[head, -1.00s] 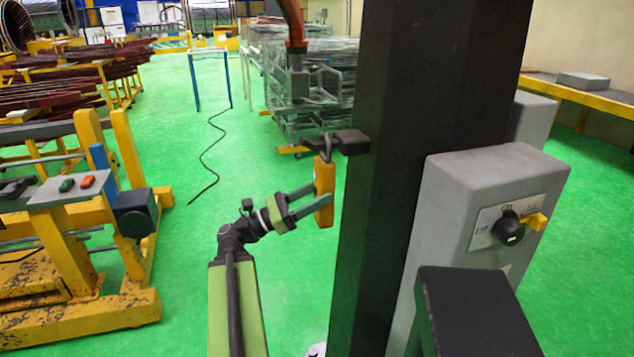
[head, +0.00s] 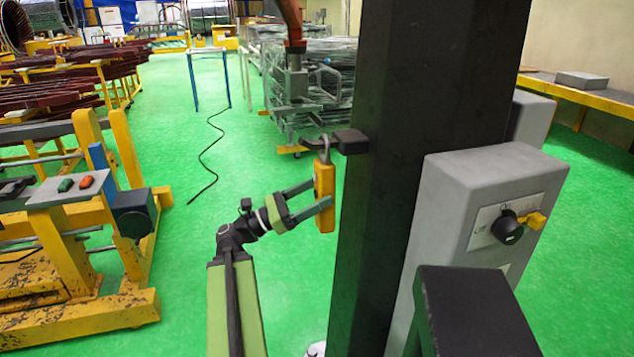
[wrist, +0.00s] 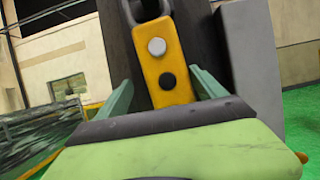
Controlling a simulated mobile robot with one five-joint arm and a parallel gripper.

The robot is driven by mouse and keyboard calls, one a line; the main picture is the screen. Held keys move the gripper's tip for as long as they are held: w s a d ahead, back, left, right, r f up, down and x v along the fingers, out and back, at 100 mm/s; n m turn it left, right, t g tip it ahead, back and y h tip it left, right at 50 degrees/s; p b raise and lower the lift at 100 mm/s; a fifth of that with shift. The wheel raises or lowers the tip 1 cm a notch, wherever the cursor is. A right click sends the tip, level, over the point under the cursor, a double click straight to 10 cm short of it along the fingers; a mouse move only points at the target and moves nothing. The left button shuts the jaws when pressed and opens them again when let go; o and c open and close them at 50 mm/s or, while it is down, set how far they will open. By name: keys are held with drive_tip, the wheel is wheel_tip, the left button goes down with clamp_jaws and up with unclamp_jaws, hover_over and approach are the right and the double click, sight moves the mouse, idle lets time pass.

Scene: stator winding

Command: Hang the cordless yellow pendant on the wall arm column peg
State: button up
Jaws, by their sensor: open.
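The yellow pendant (head: 325,196) has a grey loop at its top and hangs upright at the dark peg (head: 349,141) on the column (head: 405,190). The loop appears to be on the peg, though the exact contact is too small to tell. My gripper (head: 312,198) is open, with its fingers at either side of the pendant's body. In the wrist view the pendant (wrist: 165,68) shows a white and a black button, and my green fingers (wrist: 160,88) stand on both sides with gaps. The lower end of the pendant is hidden there by my gripper body.
A grey switch box (head: 490,200) with a black knob is on the column's right. A yellow stand with a small button panel (head: 75,187) is at the left.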

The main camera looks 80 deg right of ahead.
drive_tip(key=b+v, duration=0.6)
drive_tip(key=v, duration=1.1)
drive_tip(key=shift+w+f, duration=0.1)
drive_tip(key=shift+w, duration=0.05)
